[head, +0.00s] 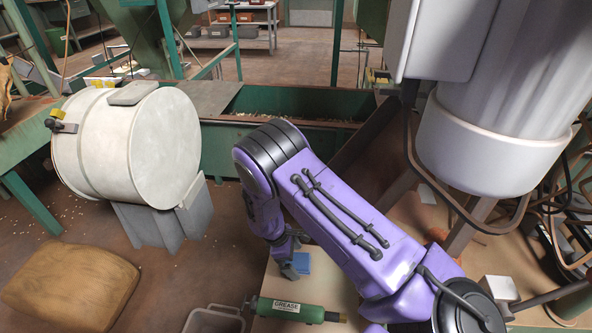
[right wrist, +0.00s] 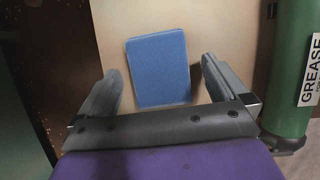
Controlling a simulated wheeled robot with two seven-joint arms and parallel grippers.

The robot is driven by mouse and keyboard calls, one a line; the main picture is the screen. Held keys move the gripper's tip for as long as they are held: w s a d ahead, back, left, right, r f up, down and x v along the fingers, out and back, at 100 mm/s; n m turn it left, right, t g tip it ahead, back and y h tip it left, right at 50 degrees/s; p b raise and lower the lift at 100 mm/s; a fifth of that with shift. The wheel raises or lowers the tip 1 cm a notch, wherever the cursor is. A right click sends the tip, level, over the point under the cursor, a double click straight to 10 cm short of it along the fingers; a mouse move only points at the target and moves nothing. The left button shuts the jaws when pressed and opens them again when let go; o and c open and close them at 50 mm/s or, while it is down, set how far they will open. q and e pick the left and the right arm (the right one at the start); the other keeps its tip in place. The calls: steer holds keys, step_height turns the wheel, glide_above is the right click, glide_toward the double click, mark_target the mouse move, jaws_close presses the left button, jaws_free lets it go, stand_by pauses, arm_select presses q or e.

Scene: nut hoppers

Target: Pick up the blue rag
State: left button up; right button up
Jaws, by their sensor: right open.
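The blue rag (head: 300,262) is a flat folded rectangle on a light tan bench top (head: 325,285), partly hidden by my right gripper (head: 291,272) in the head view. In the right wrist view the rag (right wrist: 158,70) lies between and just beyond the two grey fingers of my right gripper (right wrist: 157,85). The fingers are spread wide, empty, with the rag narrower than the gap. I cannot tell the height of the fingers above the rag. My left gripper is not in view.
A green grease tube (head: 298,310) lies on the bench right of the rag in the wrist view, close to the right finger. A grey bin (head: 213,320) stands left of the bench. A large grey cylinder (head: 462,150) hangs at the right. A brown sack (head: 70,287) lies on the floor.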

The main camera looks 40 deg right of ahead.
steer(key=shift+f, duration=0.2)
steer(key=shift+f, duration=0.25)
stand_by(0.4)
steer(key=c, duration=1)
